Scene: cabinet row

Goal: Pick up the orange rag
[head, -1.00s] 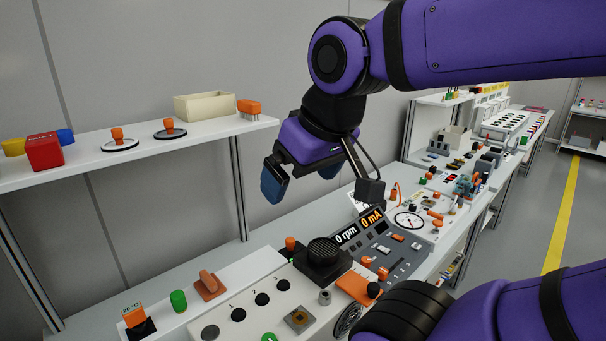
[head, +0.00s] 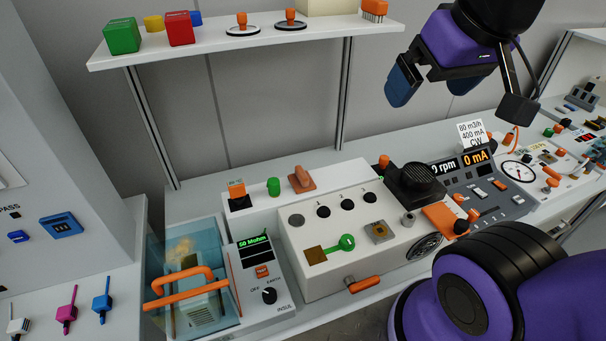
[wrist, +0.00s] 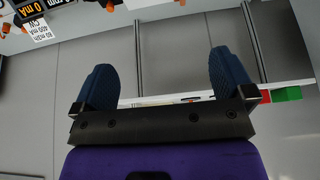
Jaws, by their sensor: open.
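A flat orange patch (head: 440,217) lies at the right end of the white control box, beside a black domed knob (head: 416,184). It may be the orange rag, but I cannot tell for certain at this size. My gripper (head: 434,88) is up and above that patch, near the right end of the shelf, and touches nothing. In the wrist view my gripper (wrist: 162,57) has its two blue fingers wide apart with nothing between them. The patch cannot be made out in the wrist view.
A shelf (head: 260,45) above the bench holds green, yellow, red and blue blocks, two orange-knobbed discs and an orange brush (head: 374,10). An orange-handled clear box (head: 195,285) stands at the lower left. A grey panel (head: 483,190) with displays stands at the right.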

